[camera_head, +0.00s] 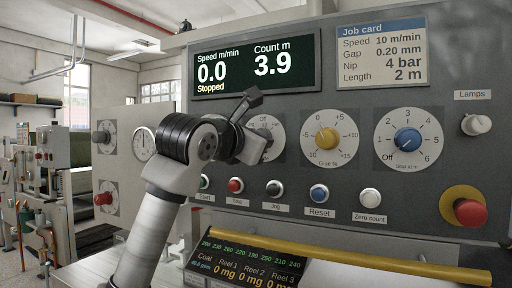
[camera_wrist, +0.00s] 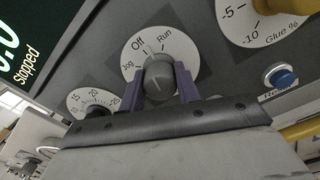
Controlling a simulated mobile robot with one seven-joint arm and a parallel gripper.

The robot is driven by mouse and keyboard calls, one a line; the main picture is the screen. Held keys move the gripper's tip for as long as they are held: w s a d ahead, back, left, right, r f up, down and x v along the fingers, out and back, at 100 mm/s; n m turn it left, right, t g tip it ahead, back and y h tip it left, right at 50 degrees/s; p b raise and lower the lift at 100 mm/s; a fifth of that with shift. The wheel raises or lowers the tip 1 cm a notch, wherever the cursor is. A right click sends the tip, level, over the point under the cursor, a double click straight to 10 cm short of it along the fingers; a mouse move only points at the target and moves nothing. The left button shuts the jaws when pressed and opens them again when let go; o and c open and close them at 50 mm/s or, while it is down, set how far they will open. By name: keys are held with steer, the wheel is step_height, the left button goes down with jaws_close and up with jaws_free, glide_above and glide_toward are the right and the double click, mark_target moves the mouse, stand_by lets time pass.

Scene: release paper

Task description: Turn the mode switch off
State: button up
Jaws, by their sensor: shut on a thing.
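The mode switch is a dark round knob (camera_wrist: 159,76) on a white dial marked Jog, Off and Run in the wrist view. The display (camera_head: 254,63) reads 0.0 m/min, "Stopped", and count 3.9 m.
To the right are a yellow glue knob (camera_head: 327,139) and a blue knob (camera_head: 407,140). Below is a row of push buttons, including blue Reset (camera_head: 319,194). A red emergency button (camera_head: 469,212) and a yellow bar (camera_head: 370,256) stand out lower right.

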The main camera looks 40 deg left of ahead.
steer(key=shift+n+b, duration=0.65)
steer(key=shift+n, duration=0.55)
steer(key=o, duration=1)
steer(key=b+v, duration=0.5)
steer(key=v, duration=0.9)
steer(key=shift+a, duration=0.1)
